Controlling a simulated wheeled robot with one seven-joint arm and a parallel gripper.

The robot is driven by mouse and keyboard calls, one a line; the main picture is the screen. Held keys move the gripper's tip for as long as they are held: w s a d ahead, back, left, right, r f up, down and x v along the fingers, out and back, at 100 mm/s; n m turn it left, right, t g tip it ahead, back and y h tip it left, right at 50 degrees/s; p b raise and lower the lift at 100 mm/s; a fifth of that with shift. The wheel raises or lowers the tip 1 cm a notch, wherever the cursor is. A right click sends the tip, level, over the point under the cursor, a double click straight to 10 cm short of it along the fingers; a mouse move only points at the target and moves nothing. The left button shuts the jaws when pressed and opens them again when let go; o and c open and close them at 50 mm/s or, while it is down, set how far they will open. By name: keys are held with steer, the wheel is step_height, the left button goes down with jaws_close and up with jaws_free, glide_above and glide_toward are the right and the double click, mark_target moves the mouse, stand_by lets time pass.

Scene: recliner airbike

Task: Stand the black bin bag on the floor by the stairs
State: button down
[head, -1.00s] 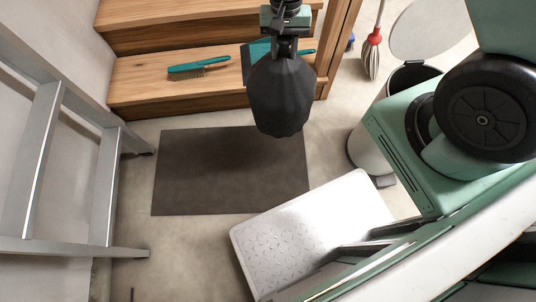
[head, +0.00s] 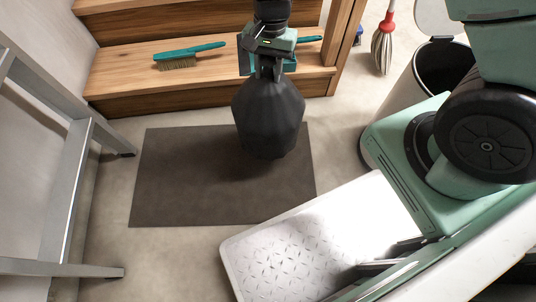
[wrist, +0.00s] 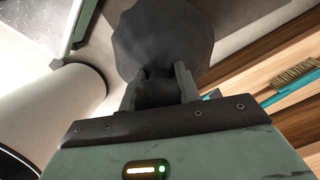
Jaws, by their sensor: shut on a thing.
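The black bin bag (head: 268,118) hangs upright below my gripper (head: 268,72) in the head view, in front of the wooden stairs (head: 205,85). My gripper is shut on the bag's narrow neck. In the wrist view the bag (wrist: 163,35) spreads out beyond the two fingers of my gripper (wrist: 160,85). In the head view the bag overlaps the dark mat (head: 180,180) on the floor. I cannot tell whether its bottom touches the mat.
A teal-handled brush (head: 188,55) lies on the lower step. A metal ladder (head: 70,190) stands at the left.

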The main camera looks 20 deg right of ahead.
steer(key=shift+f+b, duration=2.8)
steer(key=shift+f, duration=2.45)
steer(key=c, duration=1)
jaws_free()
